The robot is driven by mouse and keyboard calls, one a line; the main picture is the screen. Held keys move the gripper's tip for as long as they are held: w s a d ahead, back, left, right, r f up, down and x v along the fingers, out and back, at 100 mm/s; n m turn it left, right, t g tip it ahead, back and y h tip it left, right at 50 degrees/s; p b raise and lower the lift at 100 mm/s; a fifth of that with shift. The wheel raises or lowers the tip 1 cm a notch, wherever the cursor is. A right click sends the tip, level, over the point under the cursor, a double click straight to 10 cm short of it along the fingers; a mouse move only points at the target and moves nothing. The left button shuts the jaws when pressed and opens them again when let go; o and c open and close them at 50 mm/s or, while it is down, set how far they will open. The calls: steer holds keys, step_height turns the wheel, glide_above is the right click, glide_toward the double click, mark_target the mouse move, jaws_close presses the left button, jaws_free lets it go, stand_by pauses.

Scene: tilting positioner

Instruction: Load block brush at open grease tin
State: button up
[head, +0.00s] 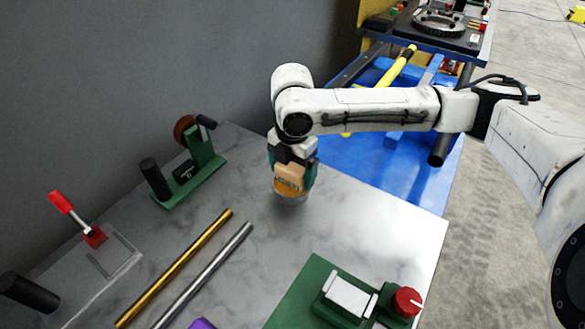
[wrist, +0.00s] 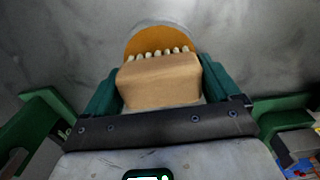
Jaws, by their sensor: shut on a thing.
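The block brush (head: 289,176) has a tan wooden block with a row of pale bristle tufts. My gripper (head: 292,174) is shut on it; in the wrist view the green fingers flank the block (wrist: 160,82) on both sides. The open grease tin (head: 291,198) stands on the marble-look tabletop directly below the brush. In the wrist view the tin (wrist: 150,27) shows a grey rim and orange-brown grease inside. The bristle tufts overlap the near part of the grease in that view. Whether the bristle tips touch the grease I cannot tell.
A green fixture with a brown wheel (head: 186,132) stands back left on the tabletop (head: 235,187). A brass rod (head: 180,265) and a steel rod (head: 205,272) lie in front. A green-based device with a red knob (head: 407,302) is front right. A red-handled clamp (head: 95,235) is left.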

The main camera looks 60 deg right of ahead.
mark_target(293, 165)
step_height(293, 165, up, 7)
steer(key=p, duration=0.6)
stand_by(0.5)
steer(key=shift+f, duration=0.1)
stand_by(0.7)
